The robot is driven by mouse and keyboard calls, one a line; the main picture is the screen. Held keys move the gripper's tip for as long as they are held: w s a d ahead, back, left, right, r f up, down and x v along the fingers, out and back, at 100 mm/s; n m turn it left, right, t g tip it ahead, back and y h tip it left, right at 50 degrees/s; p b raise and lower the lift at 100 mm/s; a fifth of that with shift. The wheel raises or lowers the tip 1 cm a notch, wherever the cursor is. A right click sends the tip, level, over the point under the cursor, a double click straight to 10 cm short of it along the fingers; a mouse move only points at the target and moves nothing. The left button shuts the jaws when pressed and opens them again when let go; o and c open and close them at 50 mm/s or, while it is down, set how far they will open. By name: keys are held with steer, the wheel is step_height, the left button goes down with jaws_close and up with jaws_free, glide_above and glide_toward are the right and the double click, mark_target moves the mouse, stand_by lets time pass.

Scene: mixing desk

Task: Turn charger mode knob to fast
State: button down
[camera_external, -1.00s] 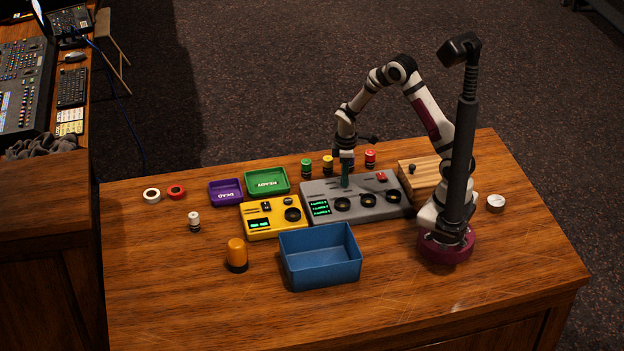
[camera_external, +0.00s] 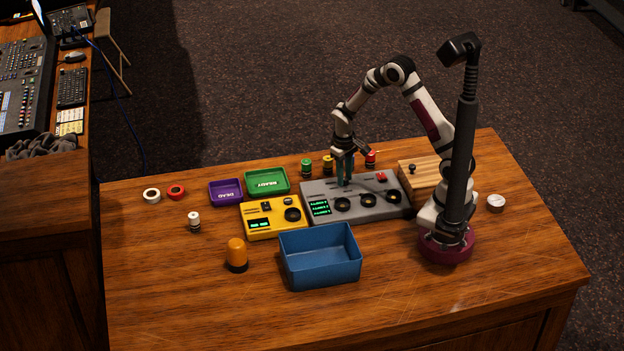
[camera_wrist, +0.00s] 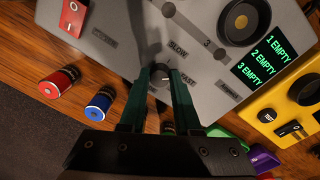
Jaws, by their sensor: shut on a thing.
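The grey charger box (camera_external: 372,205) stands on the desk, with a green-lit display reading EMPTY on its slots. My gripper (camera_external: 344,182) points down at the back left part of its top. In the wrist view, my gripper's green fingers (camera_wrist: 161,84) are shut on the small mode knob (camera_wrist: 160,76), one on each side. A pale pointer mark shows on the knob. The printed words SLOW (camera_wrist: 178,48) and FAST (camera_wrist: 187,79) lie beside it; a finger partly covers FAST. I cannot tell exactly which word the pointer faces.
A red switch (camera_wrist: 72,17) and round dark sockets (camera_wrist: 240,20) are on the charger. Red (camera_wrist: 58,83) and blue (camera_wrist: 99,103) cylinders stand behind it. A yellow box (camera_external: 272,218), a blue bin (camera_external: 320,282), and green (camera_external: 267,193) and purple (camera_external: 226,200) trays are nearby.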

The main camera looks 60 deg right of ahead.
steer(key=shift+m, duration=1.1)
steer(key=c, duration=0.6)
jaws_free()
steer(key=r, duration=1.5)
steer(key=shift+w+a+r, duration=0.15)
steer(key=shift+a+r, duration=0.2)
steer(key=shift+r, duration=0.05)
